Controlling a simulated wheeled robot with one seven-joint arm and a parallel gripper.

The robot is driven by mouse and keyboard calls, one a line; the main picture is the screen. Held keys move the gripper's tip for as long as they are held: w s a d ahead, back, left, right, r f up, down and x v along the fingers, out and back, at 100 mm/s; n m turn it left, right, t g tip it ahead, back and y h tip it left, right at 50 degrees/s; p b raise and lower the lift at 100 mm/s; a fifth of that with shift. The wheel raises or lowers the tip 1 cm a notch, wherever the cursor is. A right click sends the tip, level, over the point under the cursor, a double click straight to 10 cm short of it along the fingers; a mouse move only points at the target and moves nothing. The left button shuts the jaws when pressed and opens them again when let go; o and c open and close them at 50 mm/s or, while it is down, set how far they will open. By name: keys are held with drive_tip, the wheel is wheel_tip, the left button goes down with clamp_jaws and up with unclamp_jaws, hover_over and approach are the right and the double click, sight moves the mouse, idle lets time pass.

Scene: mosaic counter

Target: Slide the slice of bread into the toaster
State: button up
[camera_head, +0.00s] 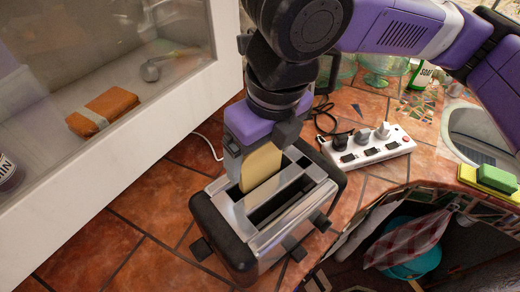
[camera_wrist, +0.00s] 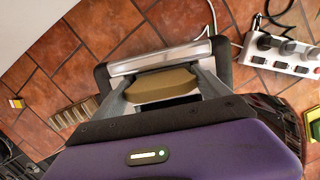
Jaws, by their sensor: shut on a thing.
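The toaster (camera_head: 233,222) is silver with black ends and stands on the tiled counter, with long slots in its top. The slice of bread (camera_head: 261,166) is pale tan and stands upright over the toaster's slots. Its lower edge is at or in one slot; how deep I cannot tell. My gripper (camera_head: 247,150) is above the toaster, pointing down, shut on the bread. In the wrist view the bread (camera_wrist: 162,86) lies between the two fingers, with the toaster's metal top (camera_wrist: 160,60) beyond it. The other slot looks dark and empty.
A white power strip (camera_head: 368,148) with plugs lies right of the toaster. A glass-fronted cabinet (camera_head: 110,90) stands to the left. A yellow and green sponge (camera_head: 495,179) lies near a round basin at the right. The counter's front edge runs below the strip.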

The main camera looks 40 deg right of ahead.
drive_tip(key=shift+f+b, duration=0.4)
drive_tip(key=shift+f, duration=0.25)
drive_tip(key=o, duration=0.6)
idle(0.6)
drive_tip(key=r, duration=0.2)
drive_tip(key=s+r, duration=0.1)
drive_tip(key=r, duration=0.4)
drive_tip(key=shift+s+r, duration=0.2)
drive_tip(key=shift+r, duration=0.15)
idle(0.4)
